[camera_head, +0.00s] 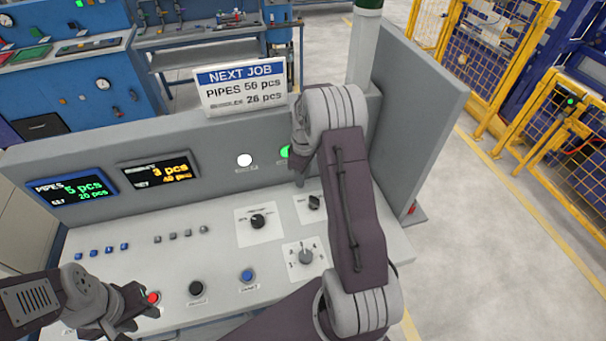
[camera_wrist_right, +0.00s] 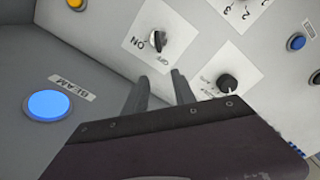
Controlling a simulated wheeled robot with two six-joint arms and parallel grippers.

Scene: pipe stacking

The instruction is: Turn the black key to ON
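The black key (camera_wrist_right: 157,42) sits on a white plate marked ON and OFF in the right wrist view; which mark it points to is hard to tell.
A black rotary knob (camera_head: 258,221) and a grey numbered selector (camera_head: 305,256) sit near the key. Black (camera_head: 196,288) and blue (camera_head: 247,275) buttons line the console front. The upright panel behind holds displays (camera_head: 157,171) and lamps (camera_head: 244,160).

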